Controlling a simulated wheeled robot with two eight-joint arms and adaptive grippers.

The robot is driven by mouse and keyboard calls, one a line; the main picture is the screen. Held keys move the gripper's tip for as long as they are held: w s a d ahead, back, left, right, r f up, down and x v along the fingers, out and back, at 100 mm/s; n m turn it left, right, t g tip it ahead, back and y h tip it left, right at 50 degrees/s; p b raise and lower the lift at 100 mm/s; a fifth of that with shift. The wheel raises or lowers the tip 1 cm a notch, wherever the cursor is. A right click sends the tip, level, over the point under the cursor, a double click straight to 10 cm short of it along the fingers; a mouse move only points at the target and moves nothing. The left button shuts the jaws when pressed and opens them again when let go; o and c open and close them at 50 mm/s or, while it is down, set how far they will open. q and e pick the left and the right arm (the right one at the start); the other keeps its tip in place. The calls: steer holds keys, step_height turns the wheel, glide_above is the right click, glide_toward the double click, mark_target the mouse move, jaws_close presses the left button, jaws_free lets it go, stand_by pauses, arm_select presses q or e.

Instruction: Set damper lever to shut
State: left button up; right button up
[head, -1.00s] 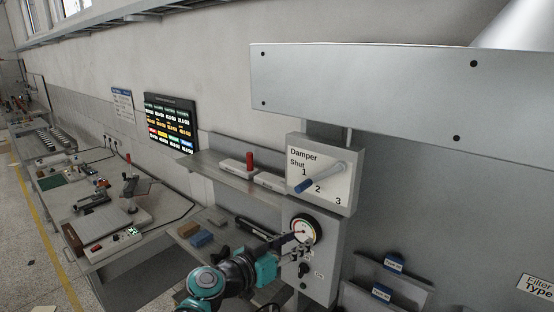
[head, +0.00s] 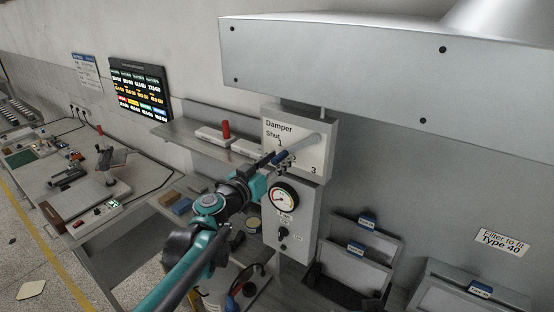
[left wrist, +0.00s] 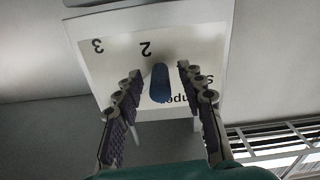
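The damper box (head: 322,165) is a light grey panel with the words Damper and Shut and numbered positions on its face. Its lever has a grey rod and a blue handle (head: 284,156), and it also shows in the left wrist view (left wrist: 160,84). The handle reaches out from the panel, down and to the left in the head view. My left gripper (head: 277,160) is at the handle. In the left wrist view its fingers (left wrist: 156,92) are spread apart on either side of the blue handle, with gaps on both sides. My right gripper is not in view.
A round gauge (head: 284,198) and a black knob (head: 283,232) are below the damper box. A metal hood (head: 340,75) overhangs above. A shelf (head: 190,134) with a red-handled item (head: 226,130) is at the left. File-like holders (head: 365,240) stand at the lower right.

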arm_select(q)
jaws_close()
step_height(320, 180, up, 7)
steer(key=w+a+m+p, duration=0.1)
steer(key=a+m+p, duration=0.1)
steer(key=m, duration=0.6)
steer(key=shift+w, duration=0.25)
stand_by(0.6)
jaws_free()
